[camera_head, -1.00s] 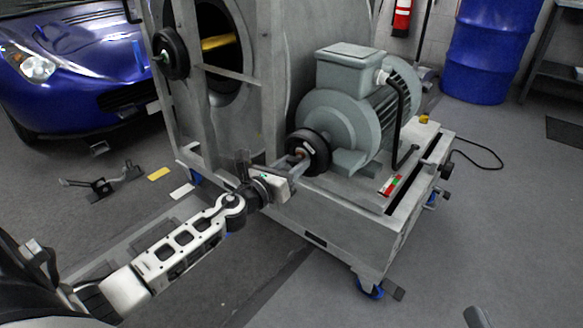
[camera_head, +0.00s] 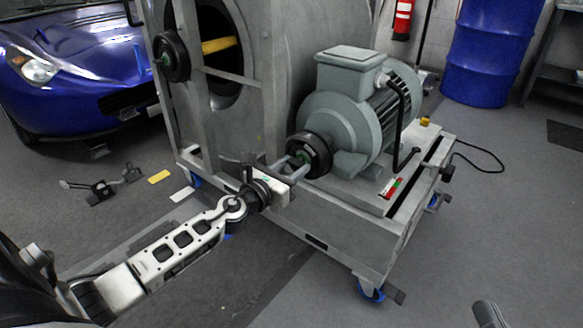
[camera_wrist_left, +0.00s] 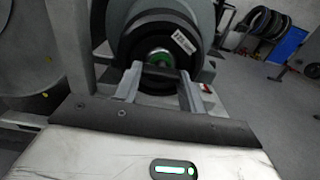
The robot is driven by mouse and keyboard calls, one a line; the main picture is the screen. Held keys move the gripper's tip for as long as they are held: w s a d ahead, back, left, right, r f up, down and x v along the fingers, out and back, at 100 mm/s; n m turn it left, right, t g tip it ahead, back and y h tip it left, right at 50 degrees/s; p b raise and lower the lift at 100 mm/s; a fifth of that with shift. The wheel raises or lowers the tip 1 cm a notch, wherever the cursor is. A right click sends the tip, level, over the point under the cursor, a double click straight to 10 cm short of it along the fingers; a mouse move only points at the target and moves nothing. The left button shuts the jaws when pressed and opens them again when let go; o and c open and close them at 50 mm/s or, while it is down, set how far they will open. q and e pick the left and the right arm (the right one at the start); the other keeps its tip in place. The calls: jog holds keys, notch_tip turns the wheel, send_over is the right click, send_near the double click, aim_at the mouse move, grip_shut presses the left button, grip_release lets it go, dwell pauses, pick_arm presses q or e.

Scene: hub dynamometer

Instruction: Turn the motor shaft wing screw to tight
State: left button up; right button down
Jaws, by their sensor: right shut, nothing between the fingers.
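The grey motor (camera_head: 345,115) sits on the metal cart, with a black round hub (camera_head: 312,152) on its shaft end. In the left wrist view, the hub (camera_wrist_left: 155,22) has a green centre (camera_wrist_left: 160,57). A dark crossbar, perhaps the wing screw (camera_wrist_left: 160,71), lies just below the green centre, between my fingertips. My left gripper (camera_head: 291,165) is open, its two fingers spread at the hub face; it also shows in the left wrist view (camera_wrist_left: 158,82). I cannot tell whether the fingers touch the bar. My right gripper (camera_head: 489,314) shows only slightly at the bottom edge, shut and empty.
The cart (camera_head: 345,240) has a steel frame and a second black hub (camera_head: 171,54) at upper left. A blue car (camera_head: 75,60) and a blue drum (camera_head: 490,50) stand behind.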

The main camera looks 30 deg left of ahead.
pick_arm(q)
jog(key=o, duration=0.4)
jog(key=shift+c, duration=0.2)
jog(key=s+a+b, duration=0.1)
jog(key=s+b, duration=0.1)
jog(key=s, duration=1.4)
jog(key=shift+a+b, duration=0.15)
jog(key=shift+b, duration=0.15)
pick_arm(e)
jog(key=r+n+t, duration=0.1)
jog(key=w+r+n+t+y, duration=0.1)
jog(key=r, duration=0.1)
jog(key=r+n+t, duration=0.1)
jog(key=shift+w+d+r+y, duration=0.3)
jog(key=shift+d+r, duration=0.05)
jog(key=shift+r, duration=0.05)
